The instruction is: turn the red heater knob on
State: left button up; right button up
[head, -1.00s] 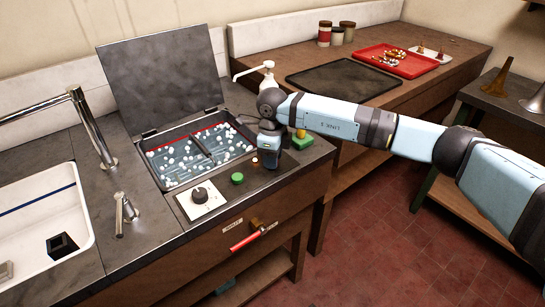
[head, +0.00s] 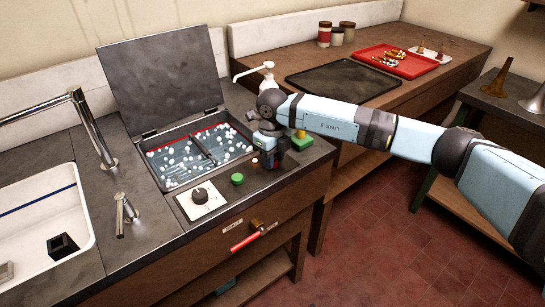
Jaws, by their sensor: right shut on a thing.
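My right gripper (head: 270,161) points down at the right front of the dark counter, beside the ultrasonic-style bath (head: 200,158). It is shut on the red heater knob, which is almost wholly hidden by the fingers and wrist. My left gripper is not in view.
A green button (head: 237,179) and a black dial on a white plate (head: 204,200) sit left of the gripper. A green-and-yellow block (head: 301,140) is close on its right. A red-handled valve (head: 247,239) sticks out from the counter front. The bath's lid (head: 163,75) stands open.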

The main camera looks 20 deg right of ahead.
jog(key=o, duration=0.9)
jog(key=shift+r, duration=0.15)
jog(key=shift+r, duration=6.8)
